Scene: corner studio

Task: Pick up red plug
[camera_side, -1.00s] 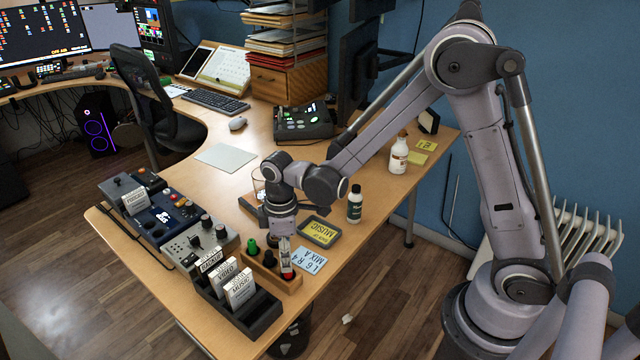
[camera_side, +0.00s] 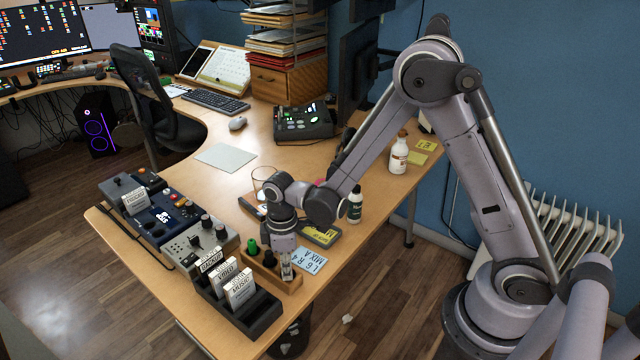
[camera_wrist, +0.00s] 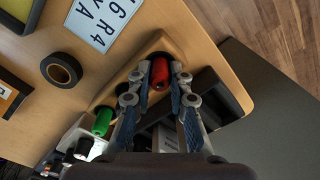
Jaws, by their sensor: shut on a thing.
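The red plug (camera_wrist: 159,74) is at one end of the wooden holder (camera_wrist: 207,52) in the wrist view. My gripper (camera_wrist: 156,78) is shut on it, with one finger on each side. In the side view my gripper (camera_side: 286,274) points down at the near right end of the holder (camera_side: 263,274), and the fingers hide the red plug. The green plug (camera_wrist: 102,121) also shows left of my fingers in the wrist view. The plug's lower end is hidden.
A black rack (camera_side: 256,318) with white labelled blocks stands close in front of the holder. A blue-white card (camera_side: 309,261) lies to its right, near the desk edge. A dark bottle (camera_side: 354,205) and a white bottle (camera_side: 399,155) stand farther back. Audio gear (camera_side: 165,220) lines the left.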

